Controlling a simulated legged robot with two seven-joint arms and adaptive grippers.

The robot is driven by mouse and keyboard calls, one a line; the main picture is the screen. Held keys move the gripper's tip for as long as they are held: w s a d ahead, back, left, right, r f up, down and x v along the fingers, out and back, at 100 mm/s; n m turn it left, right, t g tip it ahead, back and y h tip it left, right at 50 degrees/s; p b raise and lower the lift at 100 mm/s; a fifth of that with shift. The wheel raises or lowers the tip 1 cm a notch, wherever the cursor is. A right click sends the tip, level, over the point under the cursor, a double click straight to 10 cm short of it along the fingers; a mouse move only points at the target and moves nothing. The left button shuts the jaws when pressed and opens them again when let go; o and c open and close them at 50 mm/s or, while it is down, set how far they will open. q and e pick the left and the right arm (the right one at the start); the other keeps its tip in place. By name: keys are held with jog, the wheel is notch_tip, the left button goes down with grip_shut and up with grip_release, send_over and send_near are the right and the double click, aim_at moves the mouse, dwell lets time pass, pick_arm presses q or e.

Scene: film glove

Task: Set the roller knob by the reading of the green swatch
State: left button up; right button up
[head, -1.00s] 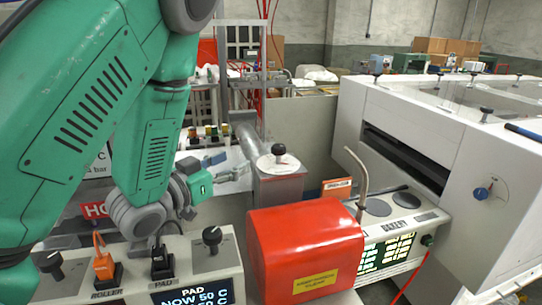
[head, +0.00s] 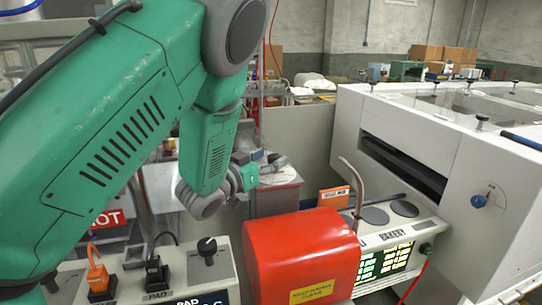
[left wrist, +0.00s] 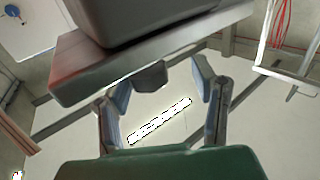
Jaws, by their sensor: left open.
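My left gripper (head: 272,164) is open and appears empty, in front of the top of a grey canister (head: 278,198); I cannot tell whether they touch. A control panel (head: 187,270) at lower left carries a dark knob (head: 207,248), an orange plug-like piece (head: 98,274) and a black one (head: 155,272) above a PAD label. The roller knob is not clearly identifiable at the cut-off left end. I cannot make out the green swatch. My right gripper is not in view.
A red rounded cover (head: 300,250) stands right of the panel. Beside it is a white unit with a lit green display (head: 383,262) and a bent metal pipe (head: 352,185). A large white machine (head: 420,150) with a blue dial (head: 478,201) fills the right side.

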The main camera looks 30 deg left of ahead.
pick_arm(q)
jog(key=shift+w+d+r, duration=0.15)
jog(key=shift+w+d, duration=0.45)
jog(key=shift+d, duration=0.65)
jog(key=shift+a, duration=0.85)
grip_shut()
jog(key=shift+a, duration=0.1)
jog(key=shift+d+y, duration=0.3)
jog(key=shift+d, duration=0.1)
jog(key=shift+a+n+y+b, duration=0.15)
jog(key=shift+n+y+b, duration=0.15)
jog(key=shift+n+y, duration=0.8)
jog(key=n+y, duration=0.1)
jog(key=y, duration=0.1)
jog(key=n+g+y+b, duration=0.1)
jog(key=n+y, duration=0.1)
jog(key=y, duration=0.1)
jog(key=shift+f, duration=0.2)
jog(key=n+g+y, duration=0.2)
jog(key=y, duration=0.2)
jog(key=shift+n, duration=0.4)
jog(key=shift+n+g+y+p, duration=0.55)
jog(key=shift+n+g+y, duration=1.25)
jog(key=shift+g+y, duration=0.25)
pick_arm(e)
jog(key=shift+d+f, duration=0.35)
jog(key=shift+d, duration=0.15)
pick_arm(q)
jog(key=shift+y, duration=0.25)
